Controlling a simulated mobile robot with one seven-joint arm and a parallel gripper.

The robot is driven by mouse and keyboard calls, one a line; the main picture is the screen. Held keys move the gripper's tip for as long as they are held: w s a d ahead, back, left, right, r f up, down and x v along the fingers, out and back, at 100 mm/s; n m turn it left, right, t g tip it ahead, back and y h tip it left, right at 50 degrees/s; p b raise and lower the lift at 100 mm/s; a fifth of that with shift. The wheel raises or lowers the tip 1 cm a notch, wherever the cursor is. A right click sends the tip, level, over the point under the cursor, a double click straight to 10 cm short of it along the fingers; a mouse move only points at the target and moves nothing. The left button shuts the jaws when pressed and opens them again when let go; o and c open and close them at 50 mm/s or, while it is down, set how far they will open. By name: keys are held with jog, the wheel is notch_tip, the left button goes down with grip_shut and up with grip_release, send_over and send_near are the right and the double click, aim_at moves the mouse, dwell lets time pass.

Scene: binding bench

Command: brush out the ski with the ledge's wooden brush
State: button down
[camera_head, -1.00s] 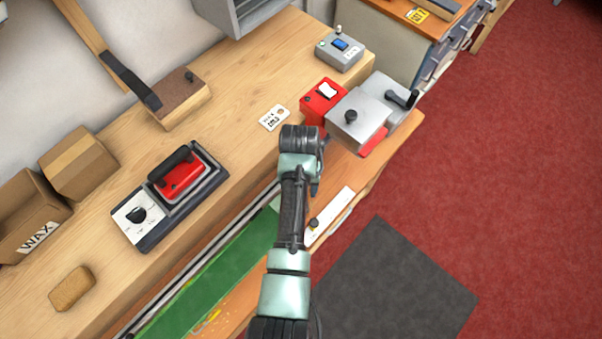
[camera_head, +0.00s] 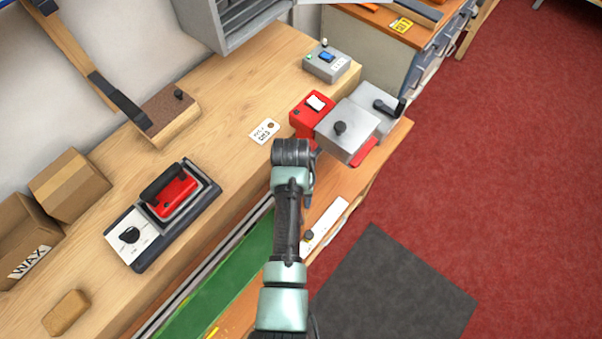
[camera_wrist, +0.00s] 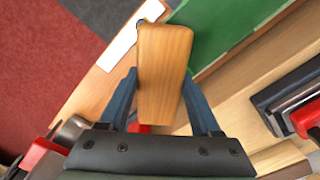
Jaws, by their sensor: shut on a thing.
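My gripper (camera_wrist: 164,85) is shut on the wooden brush (camera_wrist: 165,62), a plain tapered wooden block between its two blue fingers in the wrist view. The brush's bristle side is hidden. A long green strip, which looks like the ski (camera_wrist: 215,28), lies beside and beyond the brush there; I cannot tell whether they touch. In the head view the green ski (camera_head: 232,268) runs along the bench's front, partly behind my arm. The end of my arm (camera_head: 292,152) is over the bench's front edge near the ski's far end; its fingers and the brush are hidden there.
A red waxing iron (camera_head: 175,195) sits on its base on the worktop. Red (camera_head: 312,112) and grey (camera_head: 347,130) devices stand just beyond my arm. Cardboard boxes (camera_head: 68,185), a tan block (camera_head: 66,313) and a brown-topped block (camera_head: 165,112) stand left. Floor right is open.

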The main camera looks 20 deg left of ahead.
notch_tip(320, 180, up, 8)
jog(key=p, duration=0.6)
jog(key=shift+r, duration=0.1)
